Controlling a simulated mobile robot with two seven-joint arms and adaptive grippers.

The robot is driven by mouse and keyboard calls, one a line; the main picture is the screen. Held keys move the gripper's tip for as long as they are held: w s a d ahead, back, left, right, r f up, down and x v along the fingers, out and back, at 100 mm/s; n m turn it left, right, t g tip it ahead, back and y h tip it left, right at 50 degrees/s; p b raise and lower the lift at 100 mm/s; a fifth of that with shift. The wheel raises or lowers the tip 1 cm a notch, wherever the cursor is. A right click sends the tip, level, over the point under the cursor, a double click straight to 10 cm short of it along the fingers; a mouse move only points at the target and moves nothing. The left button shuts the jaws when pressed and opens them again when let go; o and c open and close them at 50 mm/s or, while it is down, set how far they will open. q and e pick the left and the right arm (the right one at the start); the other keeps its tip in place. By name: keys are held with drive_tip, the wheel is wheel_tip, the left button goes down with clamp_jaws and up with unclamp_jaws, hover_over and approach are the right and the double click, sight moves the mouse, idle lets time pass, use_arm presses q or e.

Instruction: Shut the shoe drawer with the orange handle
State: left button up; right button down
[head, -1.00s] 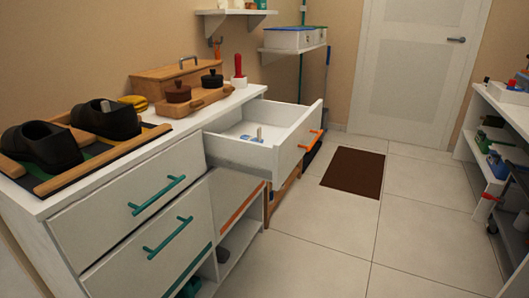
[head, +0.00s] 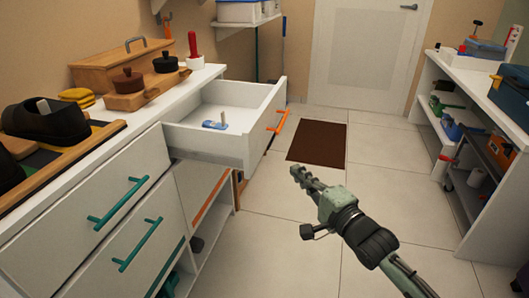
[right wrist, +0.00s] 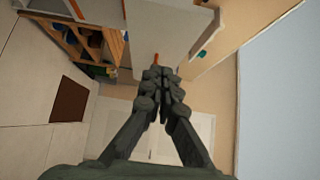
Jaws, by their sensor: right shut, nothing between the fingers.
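The shoe drawer (head: 210,148) with the orange handle (head: 278,121) is pulled out of the white cabinet (head: 60,222). A small blue-and-white item (head: 214,125) and a thin upright piece lie inside it. My right gripper (head: 301,175) is shut and empty, in the air over the floor to the right of the drawer front and apart from it. In the right wrist view my shut fingers (right wrist: 162,75) point at a white panel (right wrist: 165,35), with a bit of orange by the fingertips. My left gripper is not in view.
Two drawers with teal handles (head: 118,202) are shut at the left. White shelving (head: 437,110) stands at the right. The tiled floor (head: 270,235) between is clear, with a brown mat (head: 317,142).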

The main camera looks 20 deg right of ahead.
approach(257, 146)
drive_tip(key=w+d, duration=0.2)
drive_tip(key=w, duration=0.1)
drive_tip(key=shift+w+a+r+p, duration=0.1)
drive_tip(key=shift+w+a+p, duration=0.2)
drive_tip(key=shift+w+a, duration=0.9)
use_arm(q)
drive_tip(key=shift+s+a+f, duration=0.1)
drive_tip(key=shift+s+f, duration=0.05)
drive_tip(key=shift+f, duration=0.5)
use_arm(e)
drive_tip(key=shift+w+a, duration=0.15)
drive_tip(key=shift+a, duration=0.2)
drive_tip(key=shift+w, duration=0.1)
